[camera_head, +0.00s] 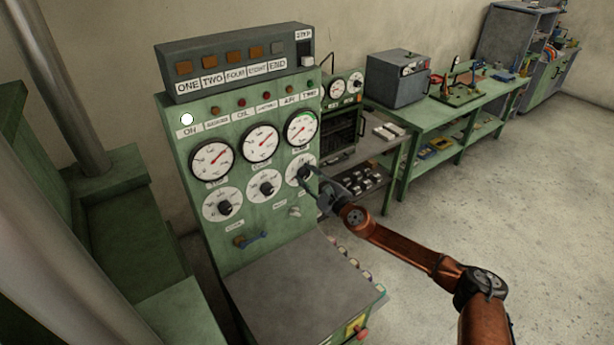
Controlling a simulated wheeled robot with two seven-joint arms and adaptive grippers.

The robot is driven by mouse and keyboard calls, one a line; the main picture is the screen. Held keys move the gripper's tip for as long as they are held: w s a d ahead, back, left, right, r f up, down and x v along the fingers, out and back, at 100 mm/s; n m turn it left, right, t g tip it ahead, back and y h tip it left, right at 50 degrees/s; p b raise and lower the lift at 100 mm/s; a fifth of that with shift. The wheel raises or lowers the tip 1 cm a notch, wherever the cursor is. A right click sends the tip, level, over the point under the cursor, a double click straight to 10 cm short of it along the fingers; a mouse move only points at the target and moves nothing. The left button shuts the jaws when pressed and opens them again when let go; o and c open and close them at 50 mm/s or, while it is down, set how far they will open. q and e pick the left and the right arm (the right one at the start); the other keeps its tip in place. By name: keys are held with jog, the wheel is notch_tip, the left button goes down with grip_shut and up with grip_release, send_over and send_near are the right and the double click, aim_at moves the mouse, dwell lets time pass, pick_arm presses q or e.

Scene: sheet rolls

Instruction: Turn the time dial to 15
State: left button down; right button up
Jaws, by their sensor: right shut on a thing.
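My right gripper is shut on this knob, reaching in from the lower right. The fingers cover part of the dial, and its scale is too small to read. The middle dial (257,190) and the left dial (214,209) are uncovered. My left gripper is not in view.
A grey ledge (290,300) juts out below the dials. A green workbench (440,125) with a grey box (398,78) stands behind. The floor at right is clear.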

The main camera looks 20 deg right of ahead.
jog(key=c, duration=0.4)
